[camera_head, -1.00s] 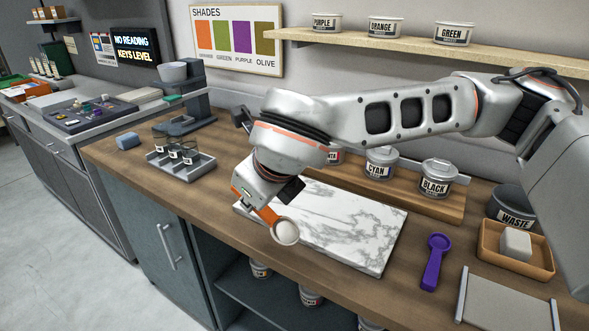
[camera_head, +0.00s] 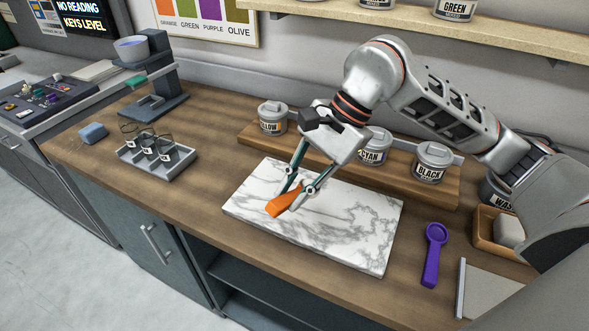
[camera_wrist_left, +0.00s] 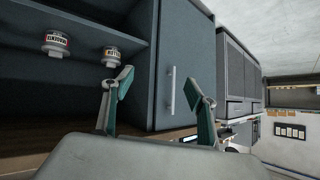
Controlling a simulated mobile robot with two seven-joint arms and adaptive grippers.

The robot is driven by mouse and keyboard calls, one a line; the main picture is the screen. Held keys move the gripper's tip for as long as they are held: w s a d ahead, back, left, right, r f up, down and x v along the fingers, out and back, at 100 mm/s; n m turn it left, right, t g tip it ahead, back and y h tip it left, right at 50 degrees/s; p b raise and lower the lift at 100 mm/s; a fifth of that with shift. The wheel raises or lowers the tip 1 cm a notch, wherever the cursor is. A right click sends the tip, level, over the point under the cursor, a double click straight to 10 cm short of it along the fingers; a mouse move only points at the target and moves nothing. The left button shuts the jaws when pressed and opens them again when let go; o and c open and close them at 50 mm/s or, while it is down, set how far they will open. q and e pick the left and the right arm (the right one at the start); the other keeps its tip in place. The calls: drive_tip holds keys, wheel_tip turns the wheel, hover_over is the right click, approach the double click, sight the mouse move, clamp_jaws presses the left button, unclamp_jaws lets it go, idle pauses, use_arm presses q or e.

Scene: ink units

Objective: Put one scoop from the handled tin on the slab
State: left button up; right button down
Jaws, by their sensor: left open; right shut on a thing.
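The white marbled slab (camera_head: 345,232) lies on the wooden counter. My right gripper (camera_head: 290,194) is above the slab's left part, fingers pointing down, shut on an orange scoop (camera_head: 280,206). The scoop's bowl is hard to make out; I cannot tell whether it holds anything. No powder shows on the visible slab. My left gripper (camera_wrist_left: 160,88) is open and empty in the left wrist view, facing a cabinet.
A purple scoop (camera_head: 433,255) lies right of the slab. A brown tray (camera_head: 488,228) holds a pale block.

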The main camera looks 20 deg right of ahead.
drive_tip(key=shift+n+g, duration=0.3)
drive_tip(key=shift+n, duration=0.5)
drive_tip(key=d+f+b, duration=0.1)
drive_tip(key=w+d+f+b, duration=0.1)
drive_tip(key=f, duration=0.1)
drive_tip(key=d+f+b, duration=0.1)
drive_tip(key=f, duration=0.1)
drive_tip(key=shift+w+d+f, duration=0.15)
drive_tip(key=shift+w+f, duration=0.1)
drive_tip(key=shift+w, duration=0.05)
use_arm(q)
drive_tip(key=shift+w+d+f+h, duration=0.15)
drive_tip(key=shift+w+d+f, duration=0.15)
drive_tip(key=shift+f, duration=0.3)
drive_tip(key=shift+w+d+f+h, duration=0.2)
drive_tip(key=shift+d+f, duration=0.1)
drive_tip(key=shift+f, duration=0.3)
use_arm(e)
drive_tip(key=shift+w+d+f, duration=0.1)
drive_tip(key=shift+d+f, duration=0.05)
drive_tip(key=shift+f, duration=0.1)
use_arm(q)
drive_tip(key=shift+w+r, duration=0.1)
drive_tip(key=shift+r, duration=0.05)
drive_tip(key=shift+b, duration=0.35)
use_arm(e)
drive_tip(key=shift+f, duration=0.15)
